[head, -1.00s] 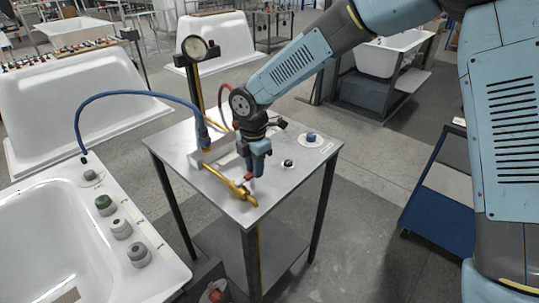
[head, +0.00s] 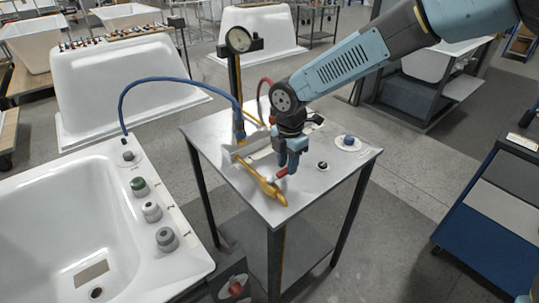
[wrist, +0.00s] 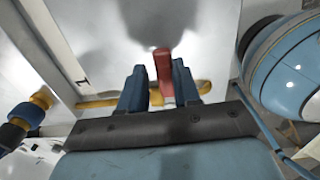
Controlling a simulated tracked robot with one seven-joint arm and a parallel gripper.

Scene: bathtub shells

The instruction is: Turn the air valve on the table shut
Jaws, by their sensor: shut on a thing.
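The air valve (head: 274,189) is a brass fitting at the front end of a yellow pipe on the metal table (head: 215,130). Its red lever (head: 282,172) stands out crosswise to the pipe. My gripper (head: 288,170) reaches down over the valve from the upper right. In the wrist view the red lever (wrist: 163,70) lies between the two blue fingers of my gripper (wrist: 160,90), which are shut on it. The yellow pipe (wrist: 98,100) runs left to right behind the fingers. The valve body is partly hidden by the fingers.
A gauge (head: 239,39) stands on a post at the table's back, with a blue hose (head: 170,80) arching left. A black knob (head: 322,165) and a blue knob (head: 348,140) sit right of my gripper. A white tub (head: 60,215) with several knobs stands left.

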